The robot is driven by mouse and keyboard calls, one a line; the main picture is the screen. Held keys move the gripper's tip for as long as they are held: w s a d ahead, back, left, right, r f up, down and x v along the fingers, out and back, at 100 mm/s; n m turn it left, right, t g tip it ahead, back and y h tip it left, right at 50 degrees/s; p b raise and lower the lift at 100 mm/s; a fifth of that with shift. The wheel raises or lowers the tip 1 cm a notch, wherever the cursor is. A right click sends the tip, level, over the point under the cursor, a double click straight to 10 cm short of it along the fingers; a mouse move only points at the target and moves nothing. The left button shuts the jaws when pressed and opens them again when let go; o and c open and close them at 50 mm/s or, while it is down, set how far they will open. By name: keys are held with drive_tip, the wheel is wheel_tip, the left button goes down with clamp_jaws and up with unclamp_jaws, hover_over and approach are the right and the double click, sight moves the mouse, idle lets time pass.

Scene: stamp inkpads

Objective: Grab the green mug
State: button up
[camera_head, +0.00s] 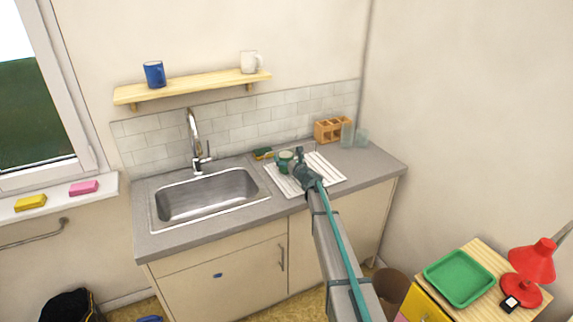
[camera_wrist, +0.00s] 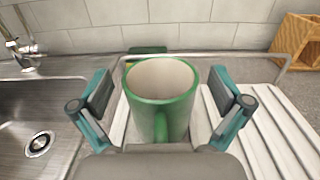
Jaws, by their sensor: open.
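The green mug (camera_wrist: 163,100) stands upright on the white ribbed drainboard (camera_wrist: 262,125) in the wrist view. Its inside is pale and its handle points toward my wrist. In the head view the mug (camera_head: 285,161) is partly hidden by my arm's end. My gripper (camera_wrist: 163,98) is open, with one teal-and-grey finger on the left of the mug and one on the right. A gap shows between each finger and the mug. In the head view my gripper (camera_head: 303,168) is over the drainboard, close to the mug.
A steel sink (camera_head: 208,196) with a tap (camera_head: 194,140) is left of the drainboard. A green-backed sponge (camera_head: 262,153) lies behind the mug. A wooden holder (camera_head: 331,129) and clear glasses (camera_head: 347,135) stand at right. A blue mug (camera_head: 154,74) and white mug (camera_head: 250,62) are on the shelf.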

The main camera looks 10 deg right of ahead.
drive_tip(key=c, duration=1.5)
drive_tip(key=shift+o, duration=0.2)
drive_tip(key=shift+r, duration=0.15)
